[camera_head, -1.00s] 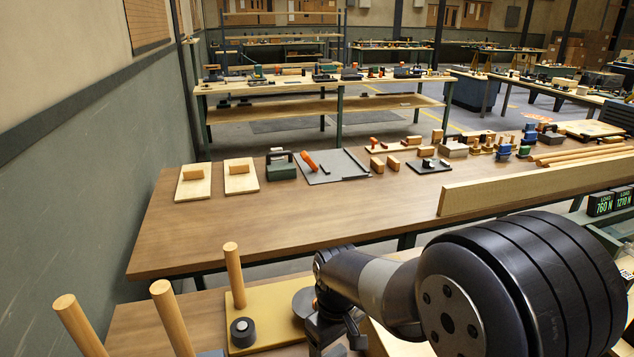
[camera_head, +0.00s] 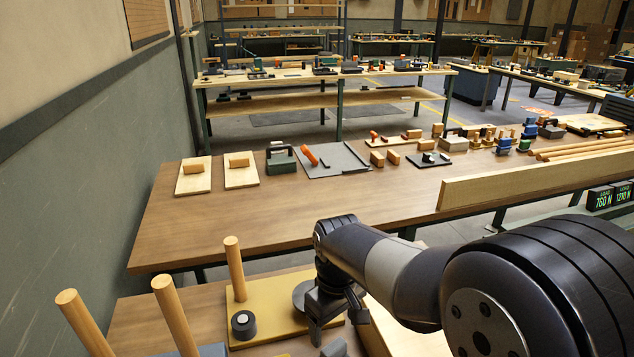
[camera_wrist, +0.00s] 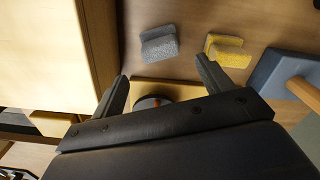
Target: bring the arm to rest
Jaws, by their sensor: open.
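My gripper (camera_head: 330,318) hangs at the end of my arm above the near bench, fingers pointing down, in the head view. In the wrist view my gripper (camera_wrist: 160,82) has its two dark fingers spread wide apart with nothing between them. Below and beyond the fingers lie a grey block (camera_wrist: 158,46) and a yellow block (camera_wrist: 228,48), both apart from the gripper. A yellow board (camera_head: 265,325) with a peg (camera_head: 235,268) and a dark round weight (camera_head: 244,325) lies just left of my gripper.
Two more wooden pegs (camera_head: 175,315) stand at the near left. A pale wooden panel (camera_head: 400,340) lies right of my gripper. The long brown bench (camera_head: 260,215) beyond holds boards, blocks and a green toolbox (camera_head: 281,160); its front left is clear. A wall (camera_head: 70,200) runs along the left.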

